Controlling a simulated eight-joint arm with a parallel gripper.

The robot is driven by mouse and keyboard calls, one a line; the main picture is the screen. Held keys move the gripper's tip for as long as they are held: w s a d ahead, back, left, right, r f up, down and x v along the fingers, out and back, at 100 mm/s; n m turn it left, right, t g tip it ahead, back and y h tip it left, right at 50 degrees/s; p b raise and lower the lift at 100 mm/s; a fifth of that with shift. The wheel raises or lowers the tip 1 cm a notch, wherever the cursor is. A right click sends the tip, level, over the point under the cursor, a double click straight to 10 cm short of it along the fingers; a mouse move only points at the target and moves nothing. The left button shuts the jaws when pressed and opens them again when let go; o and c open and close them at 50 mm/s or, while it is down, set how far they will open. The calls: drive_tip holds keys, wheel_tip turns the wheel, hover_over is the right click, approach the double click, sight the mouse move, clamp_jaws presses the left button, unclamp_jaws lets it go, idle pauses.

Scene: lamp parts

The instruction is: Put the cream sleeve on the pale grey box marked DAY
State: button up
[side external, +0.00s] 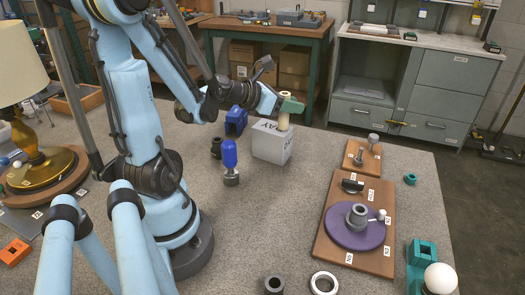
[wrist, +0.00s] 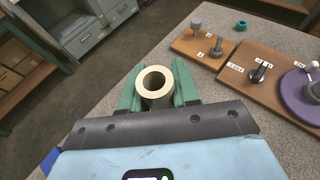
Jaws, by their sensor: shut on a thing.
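The cream sleeve (side external: 283,121) is upright between the green fingers of my gripper (side external: 290,104). Its lower end is at the top of the pale grey box marked DAY (side external: 272,145), near the right part; I cannot tell whether it touches or hovers just above. In the wrist view my gripper (wrist: 157,88) has a finger on each side of the sleeve (wrist: 157,103), and its open round end faces the camera. The box is hidden in the wrist view.
Wooden boards (side external: 362,158) with grey parts and a purple disc (side external: 355,228) lie to the right. Table surface between them is clear.

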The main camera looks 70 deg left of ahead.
drive_tip(key=shift+f, duration=0.1)
drive_tip(key=o, duration=1)
drive_tip(key=shift+s, duration=0.15)
drive_tip(key=v, duration=0.7)
drive_tip(key=shift+r, duration=0.25)
